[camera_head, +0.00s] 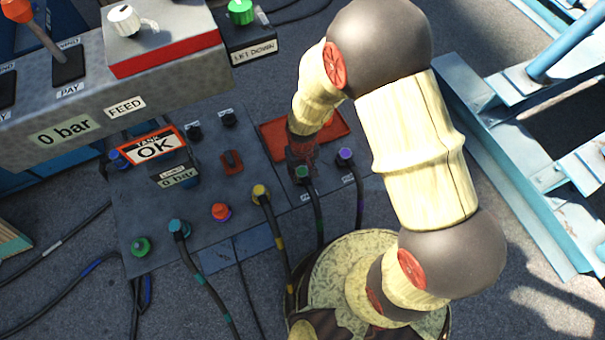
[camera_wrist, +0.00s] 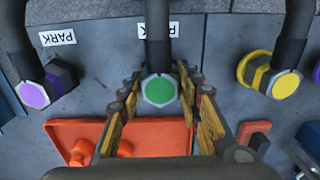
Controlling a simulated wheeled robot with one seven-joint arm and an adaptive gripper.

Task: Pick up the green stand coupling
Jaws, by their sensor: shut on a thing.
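The green stand coupling (camera_wrist: 160,90), a hex fitting with a green end face and a black hose, is centred in the wrist view. My gripper (camera_wrist: 160,100) has its jaws on either side of it, shut on it. In the head view the coupling (camera_head: 302,173) shows just below my gripper (camera_head: 301,158), at a spot marked PARK on the panel. The jaws partly hide it there. I cannot tell whether it is still seated in the panel.
A purple coupling (camera_head: 345,156) and a yellow one (camera_head: 260,192) sit close on either side, with hoses. A red tray (camera_head: 335,122) lies behind.

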